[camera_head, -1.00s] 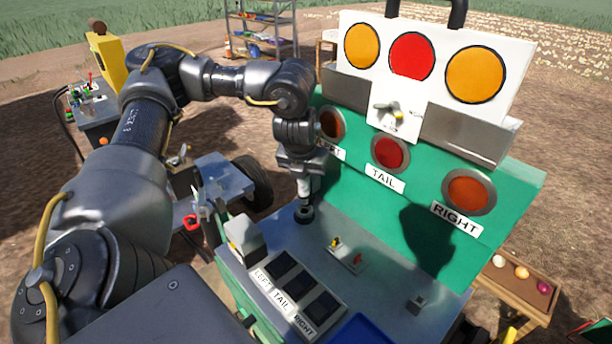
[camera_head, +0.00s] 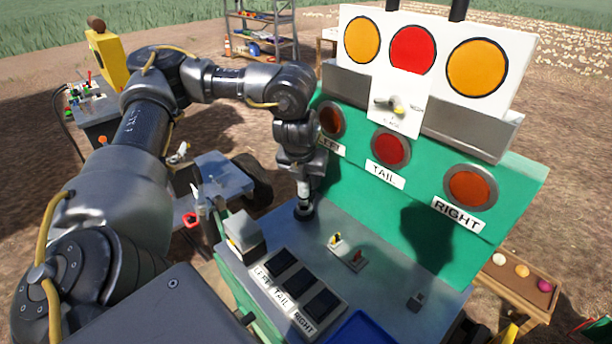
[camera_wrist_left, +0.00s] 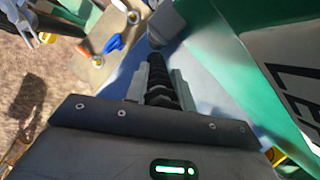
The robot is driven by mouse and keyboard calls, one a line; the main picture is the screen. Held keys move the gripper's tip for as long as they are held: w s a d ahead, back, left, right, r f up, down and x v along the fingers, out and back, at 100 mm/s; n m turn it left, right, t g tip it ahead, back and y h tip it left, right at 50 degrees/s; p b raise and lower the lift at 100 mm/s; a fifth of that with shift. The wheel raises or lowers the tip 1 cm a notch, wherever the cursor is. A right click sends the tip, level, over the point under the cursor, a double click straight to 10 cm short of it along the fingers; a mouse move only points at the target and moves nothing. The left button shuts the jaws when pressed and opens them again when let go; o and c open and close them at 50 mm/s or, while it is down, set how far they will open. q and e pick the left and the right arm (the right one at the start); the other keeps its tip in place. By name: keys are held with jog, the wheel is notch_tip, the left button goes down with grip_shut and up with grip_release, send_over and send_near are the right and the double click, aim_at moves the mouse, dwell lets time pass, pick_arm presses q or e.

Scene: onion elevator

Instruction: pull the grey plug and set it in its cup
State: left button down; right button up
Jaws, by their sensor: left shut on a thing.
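My left gripper (camera_head: 304,188) points down at the back left of the green console's grey deck (camera_head: 330,228). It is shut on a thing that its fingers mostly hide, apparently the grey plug. A dark round collar (camera_head: 304,211) sits right under the fingertips on the deck. I cannot tell whether it is part of the plug or its socket. In the left wrist view the closed fingers (camera_wrist_left: 158,82) show around a dark ridged strip. I cannot make out the plug's cup. My right gripper is not in view.
The upright green panel with the LEFT, TAIL and RIGHT lamps (camera_head: 390,149) stands close behind the gripper. A pale box (camera_head: 243,233), black switches (camera_head: 297,283) and small toggles (camera_head: 347,251) stand on the deck. A blue tray (camera_head: 362,330) lies at the front.

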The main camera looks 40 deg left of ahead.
pick_arm(q)
jog(key=shift+f+b, duration=0.55)
jog(key=shift+f, duration=0.5)
jog(key=shift+p, duration=0.35)
jog(key=shift+f, duration=0.2)
dwell(0.6)
jog(key=shift+f+b, duration=0.3)
jog(key=shift+f, duration=0.05)
jog(key=shift+f, duration=0.2)
jog(key=c, duration=0.7)
grip_release()
